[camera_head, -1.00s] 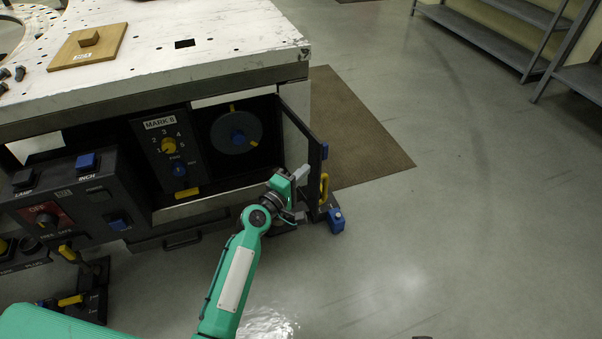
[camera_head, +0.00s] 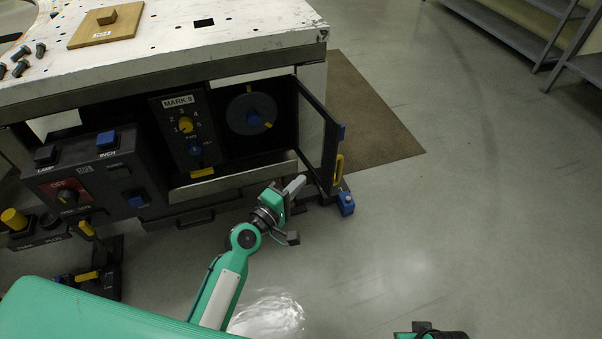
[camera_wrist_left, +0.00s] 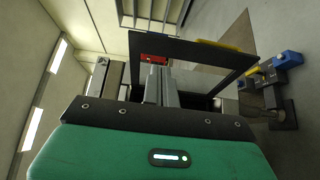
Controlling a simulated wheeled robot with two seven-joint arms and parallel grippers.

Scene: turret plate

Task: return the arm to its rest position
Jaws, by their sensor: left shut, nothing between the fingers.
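My left gripper (camera_head: 294,187) is in front of the cabinet, below and left of the open door's lower corner. Its fingers are shut and empty, with a gap to the door in the head view. The closed fingers also show in the left wrist view (camera_wrist_left: 160,86), with the door frame (camera_wrist_left: 190,50) beyond them. The door (camera_head: 318,130) stands swung outward to the right and has a yellow handle (camera_head: 338,168). Inside the opening is a round grey plate (camera_head: 236,118) with a blue hub and yellow marks.
A control box (camera_head: 88,180) with buttons and levers juts out at left. A blue block (camera_head: 345,204) sits low by the door. The white tabletop (camera_head: 220,40) is above. Open floor lies to the right.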

